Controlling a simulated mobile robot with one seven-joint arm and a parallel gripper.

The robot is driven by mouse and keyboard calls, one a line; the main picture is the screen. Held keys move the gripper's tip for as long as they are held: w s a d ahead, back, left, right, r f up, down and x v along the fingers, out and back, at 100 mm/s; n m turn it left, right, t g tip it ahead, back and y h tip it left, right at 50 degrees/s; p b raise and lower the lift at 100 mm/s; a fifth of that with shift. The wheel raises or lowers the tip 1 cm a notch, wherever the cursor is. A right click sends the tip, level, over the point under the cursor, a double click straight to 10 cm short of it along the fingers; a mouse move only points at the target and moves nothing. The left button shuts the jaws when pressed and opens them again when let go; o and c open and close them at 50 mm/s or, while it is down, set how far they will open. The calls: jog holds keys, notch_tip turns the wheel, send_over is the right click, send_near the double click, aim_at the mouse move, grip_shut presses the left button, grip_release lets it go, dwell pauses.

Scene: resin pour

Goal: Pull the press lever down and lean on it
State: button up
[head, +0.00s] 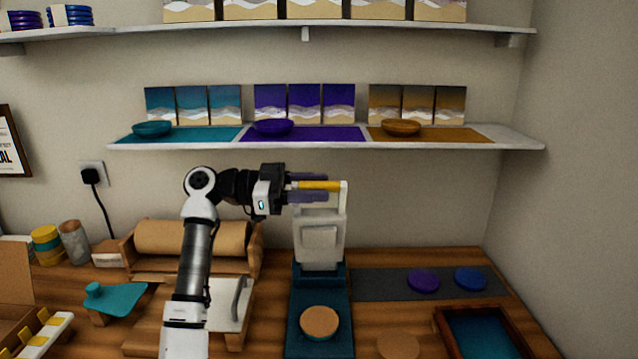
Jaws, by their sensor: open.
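The press stands on the bench against the wall, with a pale upright body (320,240) and a dark teal base (318,345). Its lever (320,186) has a yellow grip and is raised at the top of the press, lying roughly level.
A shelf (330,145) with bowls and small panels runs above and behind my gripper. A dark mat (380,284) with purple (423,281) and blue discs (470,279) lies right of the press. A paper roll (190,238) stands left, behind my arm. A framed tray (490,335) is front right.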

jog(key=shift+d, duration=0.6)
grip_shut()
